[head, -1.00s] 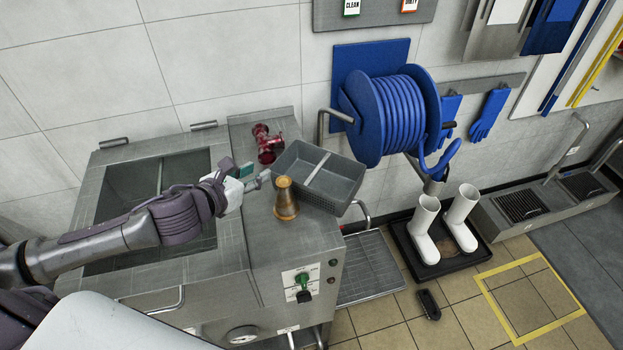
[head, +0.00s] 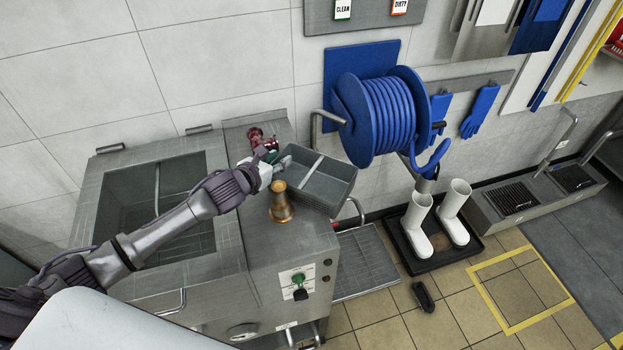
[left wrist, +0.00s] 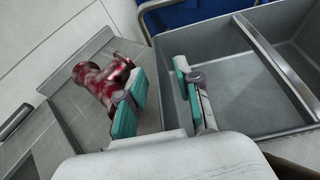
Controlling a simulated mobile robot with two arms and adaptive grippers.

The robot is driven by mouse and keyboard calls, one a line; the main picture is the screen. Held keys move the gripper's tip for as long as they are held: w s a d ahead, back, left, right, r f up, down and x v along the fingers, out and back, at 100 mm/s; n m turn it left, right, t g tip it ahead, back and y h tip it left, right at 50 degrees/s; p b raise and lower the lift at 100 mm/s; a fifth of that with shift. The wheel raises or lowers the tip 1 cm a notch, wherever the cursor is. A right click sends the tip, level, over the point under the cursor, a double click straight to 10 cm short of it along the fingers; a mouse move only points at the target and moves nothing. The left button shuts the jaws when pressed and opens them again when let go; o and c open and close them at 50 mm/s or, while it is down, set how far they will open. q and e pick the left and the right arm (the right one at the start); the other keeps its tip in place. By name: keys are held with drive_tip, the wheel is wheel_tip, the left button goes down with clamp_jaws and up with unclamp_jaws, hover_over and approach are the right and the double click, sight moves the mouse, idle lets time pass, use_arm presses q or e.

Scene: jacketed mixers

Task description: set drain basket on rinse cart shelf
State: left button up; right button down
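The drain basket (head: 330,187), a grey rectangular tub with a bar across its top, sits on the steel machine top (head: 262,238). My left gripper (head: 274,162) is at the basket's left end. In the left wrist view, the teal-padded fingers of the left gripper (left wrist: 160,85) are apart, one on each side of the basket's near wall, with the basket (left wrist: 235,85) to the right. A slatted grey shelf (head: 368,262) stands low, right of the machine; I take it for the rinse cart shelf. My right gripper is not in view.
A brass cone-shaped fitting (head: 281,203) stands just in front of the basket. A dark red pipe fitting (head: 256,137) lies behind my gripper. A blue hose reel (head: 385,115) hangs behind the basket. White boots (head: 418,225) stand in a black tray right of the shelf.

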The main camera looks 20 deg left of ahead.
use_arm(q)
drive_tip(key=shift+w+d+f, duration=0.1)
drive_tip(key=shift+w, duration=0.1)
clamp_jaws()
drive_tip(key=shift+s, duration=0.1)
